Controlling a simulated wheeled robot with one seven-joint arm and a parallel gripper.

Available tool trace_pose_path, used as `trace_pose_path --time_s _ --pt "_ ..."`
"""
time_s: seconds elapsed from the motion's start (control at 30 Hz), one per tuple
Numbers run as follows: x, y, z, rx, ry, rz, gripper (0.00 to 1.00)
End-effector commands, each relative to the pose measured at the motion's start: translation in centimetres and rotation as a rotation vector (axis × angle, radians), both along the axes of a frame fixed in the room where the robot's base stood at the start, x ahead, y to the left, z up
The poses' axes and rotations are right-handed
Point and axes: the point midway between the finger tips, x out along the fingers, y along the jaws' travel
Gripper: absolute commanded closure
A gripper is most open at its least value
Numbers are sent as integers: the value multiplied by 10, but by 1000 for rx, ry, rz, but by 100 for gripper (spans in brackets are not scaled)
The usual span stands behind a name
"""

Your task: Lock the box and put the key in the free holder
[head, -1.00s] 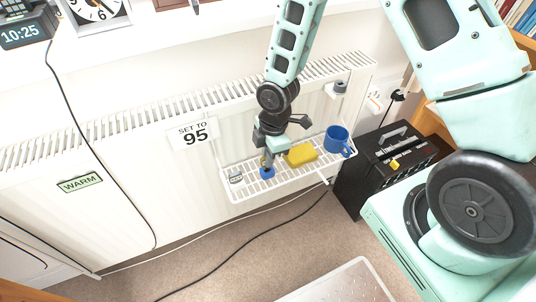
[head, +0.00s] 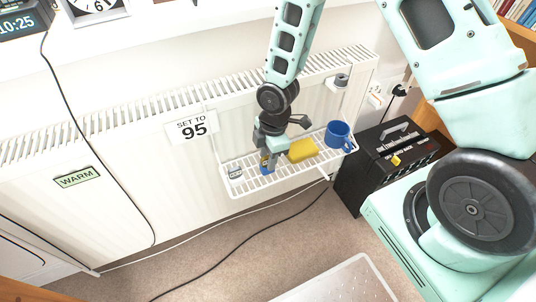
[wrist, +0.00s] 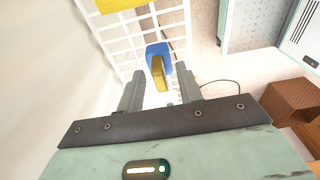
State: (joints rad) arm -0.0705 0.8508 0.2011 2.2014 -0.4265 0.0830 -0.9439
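A brass piece (wrist: 157,68) stands up from a small blue base (wrist: 157,50) on the white wire rack (wrist: 120,57). It looks like a key in a holder, but I cannot be sure. My gripper (wrist: 160,78) is open, with its fingers on either side of the brass piece and a gap at each side. In the head view my gripper (head: 269,156) is at the rack's left part and partly hides the blue base (head: 266,169). A black box (head: 385,165) with a top handle stands on the floor to the right. A small yellow part (head: 396,160) is on it.
A yellow sponge-like block (head: 302,150) and a blue mug (head: 338,134) are on the rack, right of my gripper. A small grey item (head: 235,172) is at its left end. The rack hangs on the white radiator (head: 130,190). Cables cross the carpet.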

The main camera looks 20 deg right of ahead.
Motion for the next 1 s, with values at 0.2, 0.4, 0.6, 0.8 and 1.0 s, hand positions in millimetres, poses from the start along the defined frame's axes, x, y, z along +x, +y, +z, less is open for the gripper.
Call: trace_pose_path --time_s 0.2,0.4,0.6,0.8,1.0 --pt "0 0 0 0 0 0 64" --pt "1 -1 12 2 -2 -1 64" --pt "2 -6 53 2 -5 -2 64" --pt "1 -12 101 1 -4 -2 64" --pt "1 -17 143 1 -4 -2 64"
